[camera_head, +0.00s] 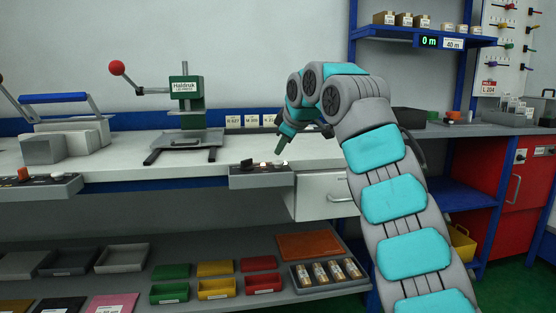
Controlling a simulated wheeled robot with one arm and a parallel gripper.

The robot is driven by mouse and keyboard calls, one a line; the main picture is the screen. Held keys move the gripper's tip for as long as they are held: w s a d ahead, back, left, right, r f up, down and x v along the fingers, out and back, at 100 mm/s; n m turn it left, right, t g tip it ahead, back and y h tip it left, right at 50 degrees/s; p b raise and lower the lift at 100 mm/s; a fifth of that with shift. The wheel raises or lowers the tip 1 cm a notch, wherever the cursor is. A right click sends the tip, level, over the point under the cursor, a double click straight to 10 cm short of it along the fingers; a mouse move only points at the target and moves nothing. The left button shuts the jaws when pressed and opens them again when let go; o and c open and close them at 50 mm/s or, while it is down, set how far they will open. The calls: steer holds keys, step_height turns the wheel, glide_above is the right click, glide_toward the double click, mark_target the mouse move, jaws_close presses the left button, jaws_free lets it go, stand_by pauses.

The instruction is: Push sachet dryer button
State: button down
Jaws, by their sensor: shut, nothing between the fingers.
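A grey control box (260,178) sits at the front edge of the white workbench, with a few small buttons or lights on its top; one near the middle looks lit. I cannot read its labels, so I cannot tell which is the sachet dryer button. My gripper (281,147) is shut and empty, pointing down just above the right part of this box. It looks apart from the buttons, though the exact gap is hard to judge. A second control box (40,189) with an orange-red knob and a pale button stands at the far left edge.
A green hand press (187,95) with a red-balled lever and a blue-handled sealer (60,120) stand on the bench. A drawer (325,197) lies right of the near box. The lower shelf (215,308) holds coloured bins. Bench surface (120,170) between devices is bare.

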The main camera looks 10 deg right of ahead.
mark_target(281, 162)
step_height(281, 162, up, 6)
steer(key=p, duration=0.4)
steer(key=shift+f, duration=0.25)
stand_by(0.9)
